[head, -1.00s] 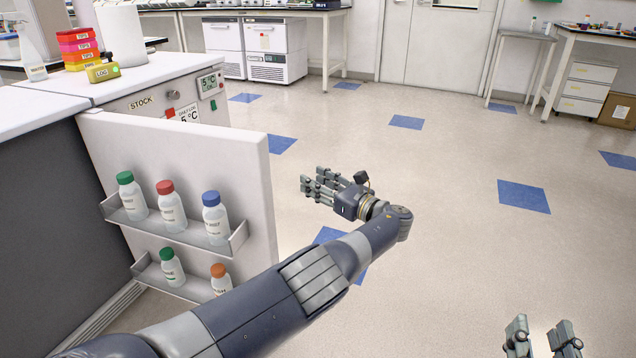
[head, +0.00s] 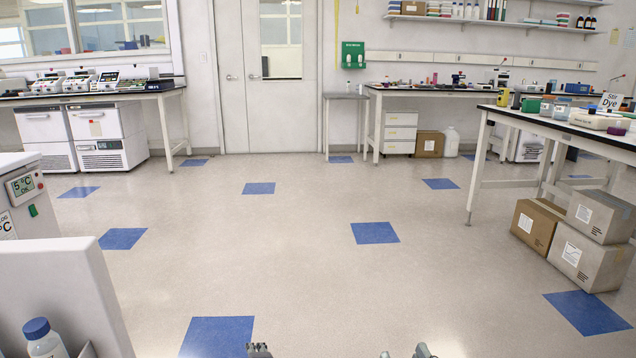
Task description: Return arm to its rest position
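In the head view only the grey tips of my grippers show at the bottom edge. My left gripper (head: 258,350) is a small dark tip left of the middle, and its arm is out of view. Its fingers are too cut off to tell open from shut. My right gripper (head: 405,353) shows two fingertips set apart with a gap between them, and nothing is seen in the gap. Both are over the floor, right of the open white fridge door (head: 55,285).
A bottle with a blue cap (head: 45,340) stands in the fridge door at the lower left. The tiled floor (head: 300,230) ahead is clear. A bench (head: 560,130) and cardboard boxes (head: 590,255) stand at the right. White under-bench units (head: 105,140) stand at the back left.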

